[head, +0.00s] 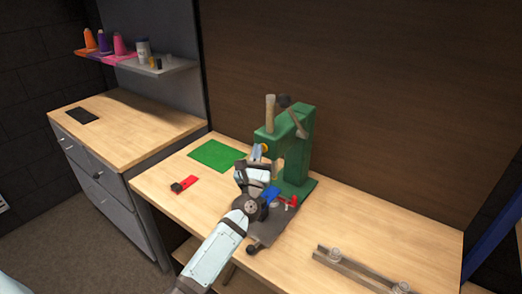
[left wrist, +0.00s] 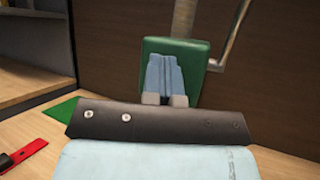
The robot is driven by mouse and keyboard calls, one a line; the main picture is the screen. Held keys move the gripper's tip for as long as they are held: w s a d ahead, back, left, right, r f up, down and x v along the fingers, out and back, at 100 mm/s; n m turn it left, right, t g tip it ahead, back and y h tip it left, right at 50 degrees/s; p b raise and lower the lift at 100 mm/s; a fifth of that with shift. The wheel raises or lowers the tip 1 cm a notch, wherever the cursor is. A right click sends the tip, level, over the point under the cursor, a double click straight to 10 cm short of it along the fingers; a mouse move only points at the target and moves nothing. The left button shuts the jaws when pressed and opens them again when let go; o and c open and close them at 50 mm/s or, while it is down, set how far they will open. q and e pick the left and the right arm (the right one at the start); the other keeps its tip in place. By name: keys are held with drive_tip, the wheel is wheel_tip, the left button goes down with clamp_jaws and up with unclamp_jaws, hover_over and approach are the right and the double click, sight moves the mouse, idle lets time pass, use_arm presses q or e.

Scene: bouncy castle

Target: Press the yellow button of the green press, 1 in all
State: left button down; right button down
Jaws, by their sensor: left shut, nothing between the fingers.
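The green press (head: 302,150) stands upright at the back of the wooden table. Its yellow button (head: 264,147) shows as a small yellow-orange spot on the front of the press. My left gripper (head: 257,153) is shut and empty, with its pale blue fingertips right at the button; I cannot tell whether they touch it. In the left wrist view the shut fingers (left wrist: 165,72) point at the green face of the press (left wrist: 198,60). They cover the middle of that face, and the button is hidden there. My right gripper is not in view.
A green mat (head: 217,155) and a red strip with a dark end (head: 186,183) lie left of the press. Red and blue pieces lie by its base. A metal rail (head: 355,266) lies at front right. A drawer cabinet (head: 115,125) stands left.

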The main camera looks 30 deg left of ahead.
use_arm(q)
drive_tip(key=shift+s, duration=1)
drive_tip(key=s, duration=0.5)
drive_tip(key=shift+a, duration=0.25)
idle(0.6)
